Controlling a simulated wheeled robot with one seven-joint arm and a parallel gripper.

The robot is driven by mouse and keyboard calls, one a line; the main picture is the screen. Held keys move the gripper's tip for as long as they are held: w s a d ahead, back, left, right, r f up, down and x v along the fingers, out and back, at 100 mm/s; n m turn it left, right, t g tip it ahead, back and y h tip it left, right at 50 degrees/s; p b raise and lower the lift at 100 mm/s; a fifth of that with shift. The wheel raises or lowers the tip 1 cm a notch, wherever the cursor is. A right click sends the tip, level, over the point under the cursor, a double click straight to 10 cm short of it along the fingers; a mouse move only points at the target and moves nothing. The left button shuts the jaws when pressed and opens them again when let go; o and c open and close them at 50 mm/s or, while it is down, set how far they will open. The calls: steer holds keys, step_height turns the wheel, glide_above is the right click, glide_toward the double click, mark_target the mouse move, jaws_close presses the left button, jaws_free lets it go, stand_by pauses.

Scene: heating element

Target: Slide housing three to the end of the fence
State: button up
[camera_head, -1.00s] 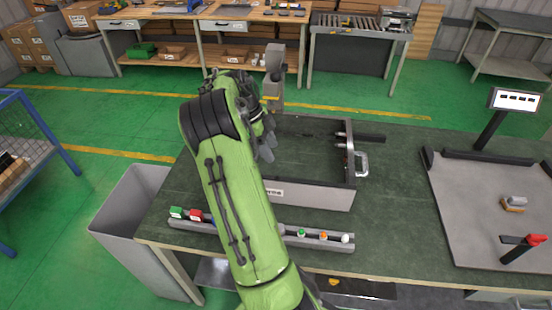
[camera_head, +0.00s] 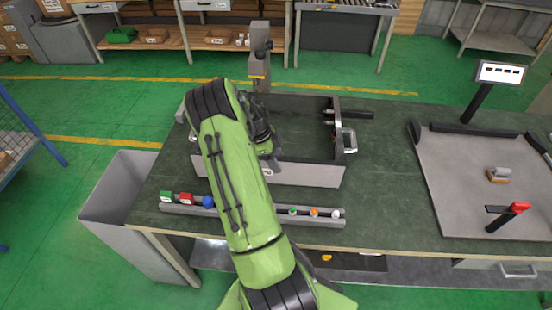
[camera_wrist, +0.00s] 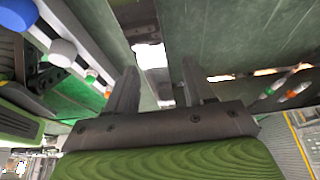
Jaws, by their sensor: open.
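My gripper (camera_head: 268,158) is partly hidden behind my green forearm in the head view, over a grey tray-like fixture (camera_head: 310,172) with dark inner walls. In the wrist view my gripper (camera_wrist: 160,82) has its two fingers apart, and I see nothing clearly held between them. No part carries a readable number, so I cannot tell which is housing three. A small grey-and-orange block (camera_head: 499,175) sits on the grey board at the right. Dark raised bars (camera_head: 475,129) run along that board's back edge; I cannot tell whether they are the fence.
A grey rail (camera_head: 330,222) along the bench front holds several coloured pieces, among them a blue one (camera_head: 208,202). Bare bench top (camera_head: 385,170) lies between the fixture and the board.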

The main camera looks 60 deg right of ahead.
jaws_close()
stand_by(1.4)
